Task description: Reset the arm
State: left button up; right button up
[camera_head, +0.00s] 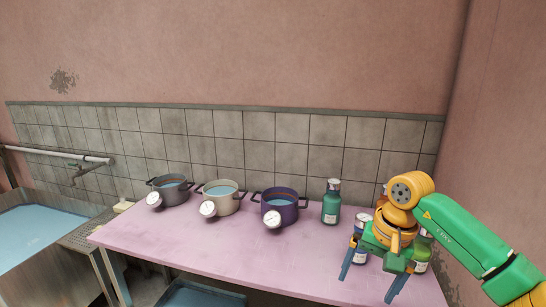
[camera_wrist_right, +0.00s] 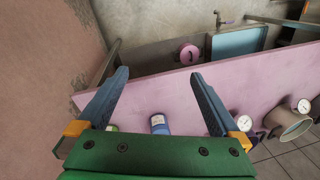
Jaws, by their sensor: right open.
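My right gripper (camera_head: 368,282) hangs over the right end of the pink table (camera_head: 190,235), with its blue fingers spread apart and pointing down. In the right wrist view, the open fingers (camera_wrist_right: 160,76) have nothing between their tips; the table (camera_wrist_right: 165,95) lies beyond them. The right arm is bent, coming in from the right edge. A blue bottle (camera_head: 360,247) and a light green bottle (camera_head: 422,257) stand close around the gripper, partly hidden by it. My left gripper is not in view.
A dark green bottle (camera_head: 331,207) stands left of the gripper. A purple pot (camera_head: 280,207), a cream pot (camera_head: 221,202) and a grey pot (camera_head: 171,192), each with a dial, stand along the table. A sink (camera_head: 40,235) is at the left. The front left of the table is clear.

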jog(key=a+f+m+y, duration=0.4)
jog(key=a+m+y, duration=0.2)
jog(key=a, duration=0.3)
jog(key=a+f+m+y, duration=0.4)
jog(key=a+m+y, duration=0.2)
jog(key=a, duration=0.2)
jog(key=w+d+f+m+t, duration=0.15)
jog(key=f+m+t, duration=0.35)
jog(key=m, duration=0.5)
jog(key=w+d+f+m+t, duration=0.1)
jog(key=w+f+m+t, duration=0.25)
jog(key=m, duration=0.65)
jog(key=s+d+f+m+h, duration=0.5)
jog(key=s+d+f+m, duration=0.15)
jog(key=f+m, duration=0.45)
jog(key=s+d+f+m+h, duration=0.5)
jog(key=s+f+m, duration=0.35)
jog(key=f, duration=0.45)
jog(key=s+d+f+m+g+h, duration=0.1)
jog(key=s+f+m+g, duration=0.1)
jog(key=s, duration=0.7)
jog(key=s+d+f+m+g+h, duration=0.1)
jog(key=s+f+m+g, duration=0.2)
jog(key=s+m, duration=0.3)
jog(key=s+d+f+m+g+h, duration=0.1)
jog(key=s+f+m+g, duration=0.2)
jog(key=s, duration=0.9)
jog(key=shift+s+d+f+m, duration=0.2)
jog(key=shift+d+f+m, duration=0.3)
jog(key=shift+f, duration=0.3)
